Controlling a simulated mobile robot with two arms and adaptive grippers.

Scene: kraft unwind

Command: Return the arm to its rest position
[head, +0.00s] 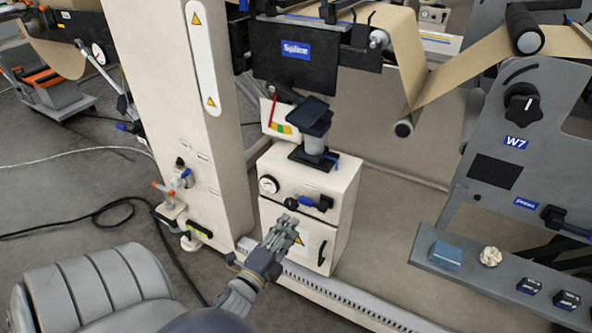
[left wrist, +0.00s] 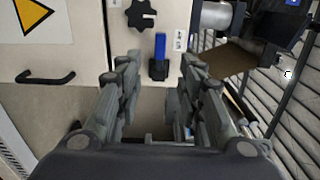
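My left gripper (head: 288,222) is in front of the cream cabinet (head: 338,196) in the head view. In the left wrist view, the two fingers of the left gripper (left wrist: 158,72) stand apart with nothing between them. Beyond them are the blue lever (left wrist: 160,46) and a black knob (left wrist: 141,14) on the cabinet's front. The gap from fingers to cabinet is hard to judge. My right gripper is in neither view.
A cream column (head: 165,60) stands left of the cabinet. A low slotted rail (head: 350,300) runs along the floor in front. A grey shelf (head: 425,243) with a blue block (head: 445,255) and a crumpled pale piece (head: 490,257) is at right. A black cable (head: 105,208) lies at left.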

